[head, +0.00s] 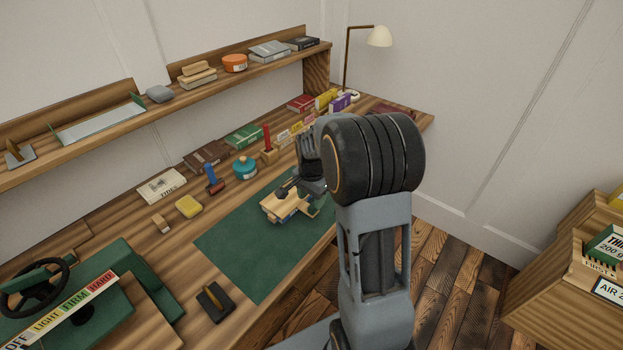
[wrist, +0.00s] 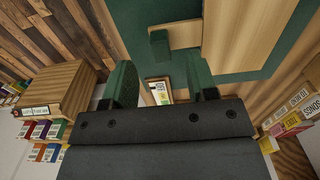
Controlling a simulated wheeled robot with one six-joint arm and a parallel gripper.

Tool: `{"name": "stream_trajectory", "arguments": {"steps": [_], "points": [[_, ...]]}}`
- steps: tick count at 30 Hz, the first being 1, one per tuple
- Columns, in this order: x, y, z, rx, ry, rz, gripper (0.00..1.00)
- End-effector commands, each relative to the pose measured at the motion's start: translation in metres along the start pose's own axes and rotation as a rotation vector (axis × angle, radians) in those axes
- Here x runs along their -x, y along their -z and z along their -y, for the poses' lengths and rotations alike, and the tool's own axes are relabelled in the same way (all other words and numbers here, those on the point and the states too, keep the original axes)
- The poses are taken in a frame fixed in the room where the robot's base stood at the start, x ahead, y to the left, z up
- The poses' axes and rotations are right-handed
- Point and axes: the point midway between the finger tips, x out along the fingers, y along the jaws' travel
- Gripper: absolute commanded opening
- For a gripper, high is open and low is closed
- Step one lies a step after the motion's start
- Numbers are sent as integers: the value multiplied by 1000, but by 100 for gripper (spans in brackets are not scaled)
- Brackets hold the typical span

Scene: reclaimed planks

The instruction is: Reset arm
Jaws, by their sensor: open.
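My arm rises at the right of the head view and bends over the bench. My gripper (head: 300,188) is above the far right part of a green mat (head: 240,252), partly hidden by my own arm. A light wooden piece (head: 272,211) with a block and some blue on it sits on the mat, just below and beside the gripper. In the wrist view my gripper (wrist: 161,80) shows two green fingers spread apart, with nothing held between them. The wooden piece (wrist: 240,35) lies beyond the fingers at the upper right. Whether they touch it I cannot tell.
Books, a blue-handled stamp (head: 213,182), a teal jar (head: 245,167) and a yellow block (head: 189,206) line the bench back. A lamp (head: 379,37) stands at the far end. A wooden crate (head: 570,270) is at right.

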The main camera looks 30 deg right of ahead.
Motion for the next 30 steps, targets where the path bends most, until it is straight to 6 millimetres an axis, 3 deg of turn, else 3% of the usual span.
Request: {"name": "stream_trajectory", "arguments": {"steps": [6, 15, 23, 26, 30], "points": [[46, 0, 0, 0, 2, -2, 53], [83, 0, 0, 0, 1, -1, 53], [90, 0, -1, 16, -1, 1, 53], [89, 1, 1, 89, 6, -6, 53], [73, -9, -11, 290, -5, 7, 53]]}}
